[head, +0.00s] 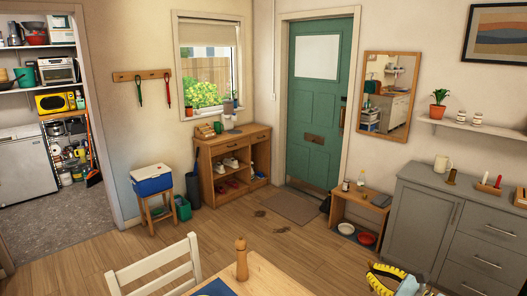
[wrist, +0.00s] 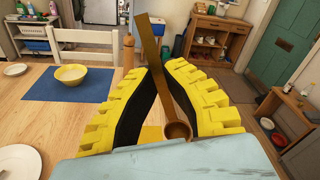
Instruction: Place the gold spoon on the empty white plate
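The gold spoon (wrist: 178,130) shows in the wrist view as a brownish-gold piece, with its bowl low between my fingers and its handle rising past the fingertips. My gripper (wrist: 153,66) has yellow, ridged fingers with dark inner pads, closed in on the spoon's handle. In the head view my gripper (head: 384,279) is at the bottom edge, right of the dining table; the spoon cannot be made out there. A white plate (wrist: 18,163) lies on the table at the lower left of the wrist view, cut off by the frame; its visible part looks empty.
A yellow bowl (wrist: 70,75) stands on a blue mat (wrist: 40,92) on the wooden table, with a small white dish (wrist: 14,69) beside it. A wooden pepper mill (head: 241,258) stands at the table's far edge, near a white chair (head: 160,268). A grey cabinet (head: 425,225) is at right.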

